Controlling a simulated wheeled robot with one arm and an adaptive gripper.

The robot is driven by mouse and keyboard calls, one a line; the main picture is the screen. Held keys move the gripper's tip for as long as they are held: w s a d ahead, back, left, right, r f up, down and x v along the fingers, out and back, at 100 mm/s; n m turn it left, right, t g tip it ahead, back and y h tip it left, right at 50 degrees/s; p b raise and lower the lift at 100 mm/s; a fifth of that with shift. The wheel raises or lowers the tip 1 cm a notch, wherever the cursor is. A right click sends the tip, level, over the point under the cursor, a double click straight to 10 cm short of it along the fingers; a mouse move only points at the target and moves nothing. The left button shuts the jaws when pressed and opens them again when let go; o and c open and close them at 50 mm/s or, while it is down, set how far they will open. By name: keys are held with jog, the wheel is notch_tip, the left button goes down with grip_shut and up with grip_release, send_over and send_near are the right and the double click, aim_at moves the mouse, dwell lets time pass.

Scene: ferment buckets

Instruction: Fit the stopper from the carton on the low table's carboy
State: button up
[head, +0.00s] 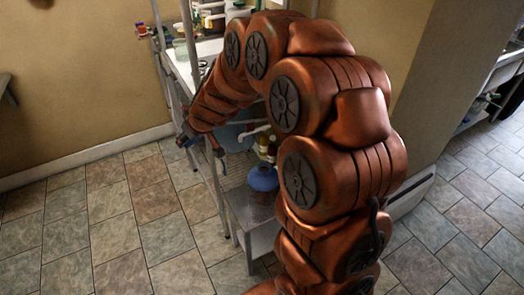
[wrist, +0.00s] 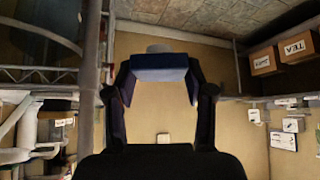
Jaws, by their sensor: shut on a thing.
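My arm partly hides the table. The stopper's carton cannot be made out for certain.
The metal rack (head: 217,188) stands between my gripper and the low table. Bottles (head: 266,150) stand behind the blue vessel. The tiled floor (head: 120,215) at left is clear. The wrist view shows brown boxes, one marked TEA (wrist: 296,47), on a shelf at right.

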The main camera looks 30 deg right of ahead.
jog(key=shift+s+d+f+n+g+y+b, duration=0.45)
jog(key=shift+s+d+f+n+b, duration=0.45)
jog(key=shift+d+f, duration=2.5)
jog(key=shift+s+d+f+n+g+y+b, duration=0.2)
jog(key=shift+s+d+f+n+y+b, duration=1.25)
jog(key=shift+d, duration=3.3)
jog(key=shift+s+d+f+n+g+h+b, duration=0.15)
jog(key=shift+d+f+n+g, duration=0.3)
jog(key=shift+d+f, duration=3.25)
jog(key=shift+d+f+b, duration=0.4)
jog(key=shift+f+b, duration=0.2)
jog(key=shift+b, duration=0.65)
jog(key=shift+d+b, duration=0.1)
jog(key=shift+b, duration=1.45)
jog(key=shift+f+b, duration=0.7)
jog(key=shift+b, duration=0.85)
